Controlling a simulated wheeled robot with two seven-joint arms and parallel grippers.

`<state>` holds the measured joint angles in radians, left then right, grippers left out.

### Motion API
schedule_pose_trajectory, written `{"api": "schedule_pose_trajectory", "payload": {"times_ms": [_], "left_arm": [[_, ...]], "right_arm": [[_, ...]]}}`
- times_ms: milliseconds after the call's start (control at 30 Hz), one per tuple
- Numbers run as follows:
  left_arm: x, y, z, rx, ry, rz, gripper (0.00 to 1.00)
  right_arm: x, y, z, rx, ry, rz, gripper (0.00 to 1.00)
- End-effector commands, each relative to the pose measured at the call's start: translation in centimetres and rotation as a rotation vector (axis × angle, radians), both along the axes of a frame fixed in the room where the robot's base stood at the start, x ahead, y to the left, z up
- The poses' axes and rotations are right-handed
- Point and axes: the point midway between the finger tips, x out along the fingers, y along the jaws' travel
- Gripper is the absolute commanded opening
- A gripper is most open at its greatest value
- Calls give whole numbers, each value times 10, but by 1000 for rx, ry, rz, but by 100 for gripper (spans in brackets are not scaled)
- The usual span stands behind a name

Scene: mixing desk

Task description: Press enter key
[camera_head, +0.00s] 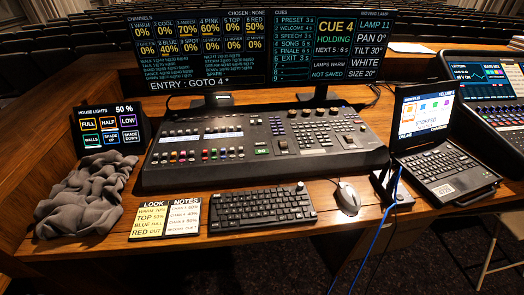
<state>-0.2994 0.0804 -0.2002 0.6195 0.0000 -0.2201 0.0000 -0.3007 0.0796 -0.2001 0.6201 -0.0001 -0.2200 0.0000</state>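A black lighting console (205,173) with faders, coloured buttons and a keypad block (351,140) at its right side stands in the middle of the desk. A dark computer keyboard (262,207) lies in front of it near the desk's front edge. The key labels are too small to read, so I cannot tell which key is enter. The wide monitor (198,75) behind the console shows the line "ENTRY: GOTO 4" at lower left and "CUE 4 HOLDING" at right. Neither of my grippers is in view.
A grey cloth (85,195), note cards (165,218) and a house-lights touch panel (110,130) are at left. A mouse (348,196), a small black box (391,190) with cables and a laptop (446,172) are at right.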

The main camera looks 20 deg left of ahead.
Motion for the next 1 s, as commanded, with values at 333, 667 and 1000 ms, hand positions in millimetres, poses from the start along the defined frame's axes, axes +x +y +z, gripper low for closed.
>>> {"api": "schedule_pose_trajectory", "payload": {"times_ms": [333, 667, 1000], "left_arm": [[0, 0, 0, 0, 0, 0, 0], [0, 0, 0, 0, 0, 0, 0], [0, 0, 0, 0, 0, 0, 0]], "right_arm": [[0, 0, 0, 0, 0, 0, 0], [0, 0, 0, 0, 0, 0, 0], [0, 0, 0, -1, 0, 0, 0]]}}
